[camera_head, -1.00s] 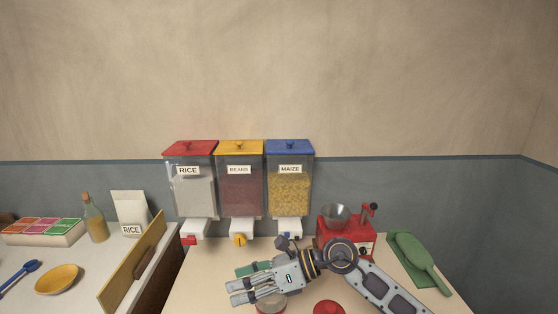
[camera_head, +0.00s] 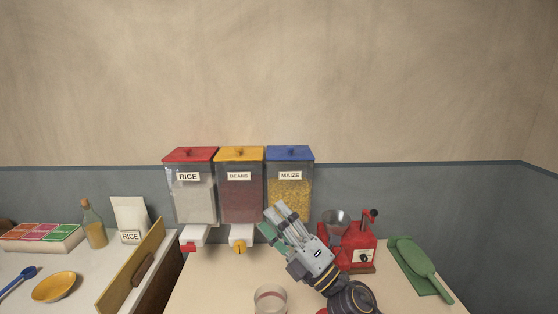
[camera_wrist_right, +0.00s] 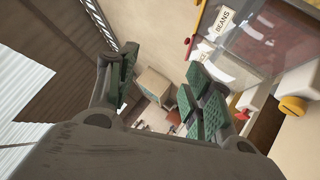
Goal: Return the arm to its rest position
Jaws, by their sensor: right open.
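My right gripper (camera_head: 275,222) is raised in front of the maize dispenser (camera_head: 289,188) in the head view, fingers pointing up and to the left. In the right wrist view its green-padded fingers (camera_wrist_right: 155,95) stand apart with nothing between them. The gripper hides the lower part of the maize dispenser and its outlet. My right arm (camera_head: 350,297) comes in from the bottom, right of the middle. My left gripper does not show in the head view.
Rice (camera_head: 189,190) and beans (camera_head: 239,190) dispensers stand left of the maize one. A glass jar (camera_head: 270,299) stands on the counter below the gripper. The counter's middle left is clear.

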